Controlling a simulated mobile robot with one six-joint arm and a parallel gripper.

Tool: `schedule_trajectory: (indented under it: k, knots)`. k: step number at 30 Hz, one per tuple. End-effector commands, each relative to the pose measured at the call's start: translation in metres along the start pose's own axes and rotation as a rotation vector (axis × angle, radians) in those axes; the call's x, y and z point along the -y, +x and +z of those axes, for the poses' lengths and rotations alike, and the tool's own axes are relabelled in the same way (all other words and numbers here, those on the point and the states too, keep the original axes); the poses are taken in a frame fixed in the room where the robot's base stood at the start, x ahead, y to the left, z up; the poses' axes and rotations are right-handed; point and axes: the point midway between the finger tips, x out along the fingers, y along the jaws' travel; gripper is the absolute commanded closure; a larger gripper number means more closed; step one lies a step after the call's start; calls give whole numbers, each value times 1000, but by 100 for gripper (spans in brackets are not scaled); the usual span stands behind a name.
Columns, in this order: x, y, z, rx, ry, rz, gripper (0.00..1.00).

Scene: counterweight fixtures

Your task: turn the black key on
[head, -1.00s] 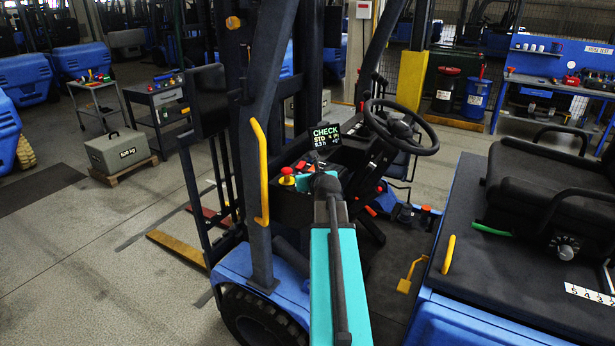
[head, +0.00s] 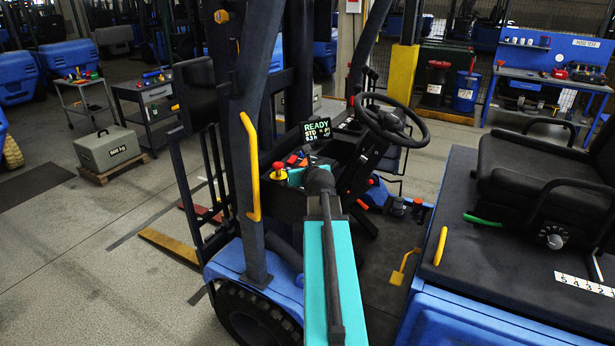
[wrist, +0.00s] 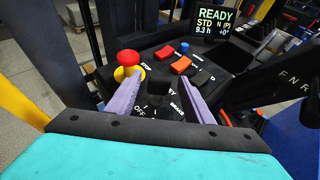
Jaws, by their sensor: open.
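In the wrist view, the black key (wrist: 156,100) sits on the dark console panel, with a white OFF mark at its lower left. My gripper (wrist: 161,92) is open, its two purple fingers standing on either side of the key. I cannot tell whether either finger touches it. In the head view my own arm hides the key and the fingertips. The display (head: 317,130) reads READY, STD and 9.3 h; it also shows in the wrist view (wrist: 213,22).
A red mushroom button (wrist: 129,58) on a yellow base stands just left of the fingers. Orange and red switches (wrist: 180,64) and a blue knob (wrist: 184,47) lie beyond.

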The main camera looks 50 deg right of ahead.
Motion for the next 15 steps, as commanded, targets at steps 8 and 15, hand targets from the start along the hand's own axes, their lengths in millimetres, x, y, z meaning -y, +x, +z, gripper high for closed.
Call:
schedule_trajectory:
  k: [8,15]
  knots:
    - [-1,-31,-3,1,-2,-1,53]
    - [0,-51,-3,3,-1,-1,53]
